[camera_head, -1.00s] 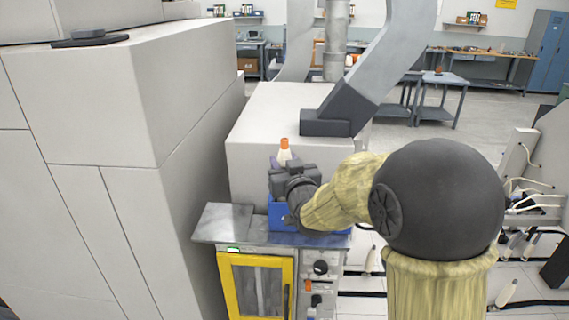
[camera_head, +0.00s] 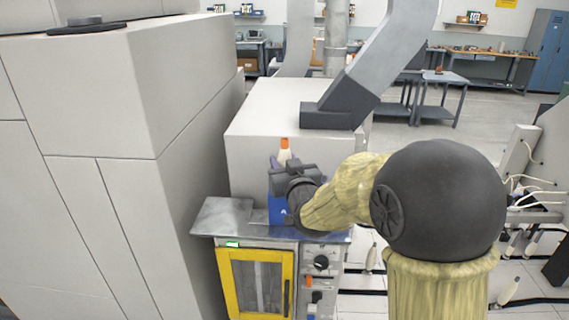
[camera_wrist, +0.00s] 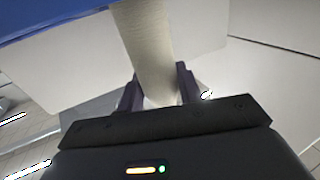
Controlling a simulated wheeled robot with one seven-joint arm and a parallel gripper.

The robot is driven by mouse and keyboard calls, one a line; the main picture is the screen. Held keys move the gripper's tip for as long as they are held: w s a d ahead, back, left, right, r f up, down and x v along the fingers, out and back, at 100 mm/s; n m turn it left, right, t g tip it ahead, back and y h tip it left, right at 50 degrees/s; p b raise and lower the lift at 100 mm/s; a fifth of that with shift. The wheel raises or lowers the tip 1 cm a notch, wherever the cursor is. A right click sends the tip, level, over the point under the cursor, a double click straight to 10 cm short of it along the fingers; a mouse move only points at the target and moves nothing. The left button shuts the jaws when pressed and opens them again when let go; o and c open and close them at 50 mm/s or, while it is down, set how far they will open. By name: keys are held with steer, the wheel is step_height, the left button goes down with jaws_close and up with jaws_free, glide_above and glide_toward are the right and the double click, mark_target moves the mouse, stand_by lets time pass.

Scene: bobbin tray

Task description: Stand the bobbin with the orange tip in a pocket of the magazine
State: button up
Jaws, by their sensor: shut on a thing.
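The bobbin (camera_head: 285,156) is pale with an orange tip and stands upright in my gripper, tip up, in the head view. In the wrist view the cream bobbin body (camera_wrist: 147,45) runs between the two dark fingers. My gripper (camera_wrist: 158,92) is shut on it. A blue thing, likely the magazine (camera_head: 277,210), shows below my gripper above the metal tabletop. My gripper and arm hide most of it, and its pockets cannot be seen. A blue edge (camera_wrist: 45,15) also crosses the top left of the wrist view.
The metal tabletop (camera_head: 222,220) sits on a cabinet with a yellow-framed door (camera_head: 257,283). A large pale housing (camera_head: 200,120) rises close on the left. A pale box (camera_head: 265,125) with a grey duct (camera_head: 375,65) stands behind. Bare tabletop shows to the left of the blue thing.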

steer(key=shift+f+b, duration=0.35)
steer(key=shift+f, duration=0.1)
stand_by(0.4)
steer(key=o, duration=1.1)
steer(key=shift+s, duration=0.15)
steer(key=b+v, duration=0.5)
steer(key=v, duration=1.2)
